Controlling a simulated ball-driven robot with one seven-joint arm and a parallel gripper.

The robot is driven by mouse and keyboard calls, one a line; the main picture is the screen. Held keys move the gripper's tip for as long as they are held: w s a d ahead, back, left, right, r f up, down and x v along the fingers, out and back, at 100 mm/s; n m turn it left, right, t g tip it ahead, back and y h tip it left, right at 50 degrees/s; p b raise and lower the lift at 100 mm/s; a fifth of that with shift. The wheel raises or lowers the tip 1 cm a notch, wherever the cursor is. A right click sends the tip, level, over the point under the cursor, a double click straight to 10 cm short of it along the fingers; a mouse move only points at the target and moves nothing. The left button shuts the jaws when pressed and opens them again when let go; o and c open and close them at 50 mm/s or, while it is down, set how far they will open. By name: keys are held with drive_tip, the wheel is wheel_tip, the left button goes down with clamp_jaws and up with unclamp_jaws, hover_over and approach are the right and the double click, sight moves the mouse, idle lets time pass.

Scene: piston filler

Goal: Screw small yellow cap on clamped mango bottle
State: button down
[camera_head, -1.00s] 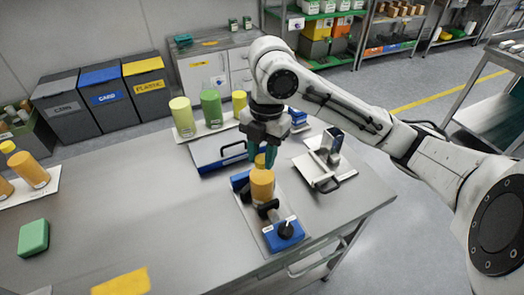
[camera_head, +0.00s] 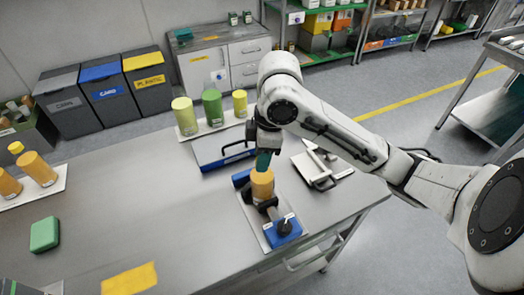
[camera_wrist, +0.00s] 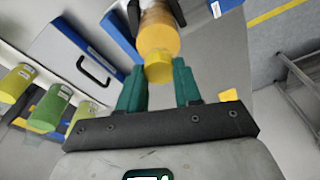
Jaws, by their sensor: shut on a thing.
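The orange mango bottle (camera_head: 262,187) stands upright in the clamp (camera_head: 283,233), a blue fixture with black jaws and a dark knob. My gripper (camera_head: 264,165) is right above the bottle's top, with its green fingers pointing down. In the wrist view, my gripper (camera_wrist: 159,72) is shut on the small yellow cap (camera_wrist: 158,66), with a finger on each side. The cap lies in line with the mango bottle (camera_wrist: 158,35) and appears to touch its top. In the head view the cap is hidden by the fingers, so its seating cannot be told.
Green and yellow bottles (camera_head: 212,108) stand on a tray behind, near a blue-edged panel (camera_head: 222,150) with a handle. A white device (camera_head: 322,165) is right of my gripper. Orange bottles (camera_head: 38,169) and a green block (camera_head: 44,235) are at left. The table's middle left is clear.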

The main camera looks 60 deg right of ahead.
drive_tip(key=shift+m, duration=0.9)
drive_tip(key=c, duration=0.7)
unclamp_jaws()
drive_tip(key=n, duration=0.2)
drive_tip(key=shift+f+n+b, duration=0.15)
drive_tip(key=shift+n+b, duration=0.15)
drive_tip(key=shift+b, duration=0.05)
drive_tip(key=n+b, duration=0.1)
drive_tip(key=n, duration=0.3)
drive_tip(key=shift+g, duration=0.3)
drive_tip(key=n, duration=0.2)
drive_tip(key=n+b, duration=0.1)
drive_tip(key=n, duration=0.1)
drive_tip(key=shift+n+g+y, duration=0.3)
drive_tip(key=n+b, duration=0.1)
drive_tip(key=n, duration=0.2)
drive_tip(key=shift+n+g, duration=0.3)
drive_tip(key=shift+n, duration=0.1)
